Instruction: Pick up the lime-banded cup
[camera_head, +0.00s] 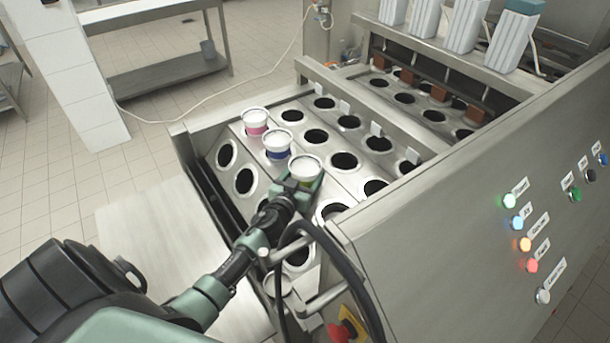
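The lime-banded cup (305,167) has a white top and a narrow lime band, partly hidden by my gripper. It stands at the near end of a line of three cups on the steel filler. My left gripper (301,185) reaches it from the near left, with teal fingers at both sides of the cup's lower part. I cannot tell whether the fingers press on it or whether it is seated in its hole. A blue-banded cup (277,155) and a pink-banded cup (255,131) stand just beyond. My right gripper is not in view.
Empty round holes, such as one near hole (333,212), surround the cups. A black hose (345,262) and a bent metal handle lie close to the right of my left arm. The steel side panel (440,235) with lit buttons rises at right. White dispensers (463,25) stand at the back.

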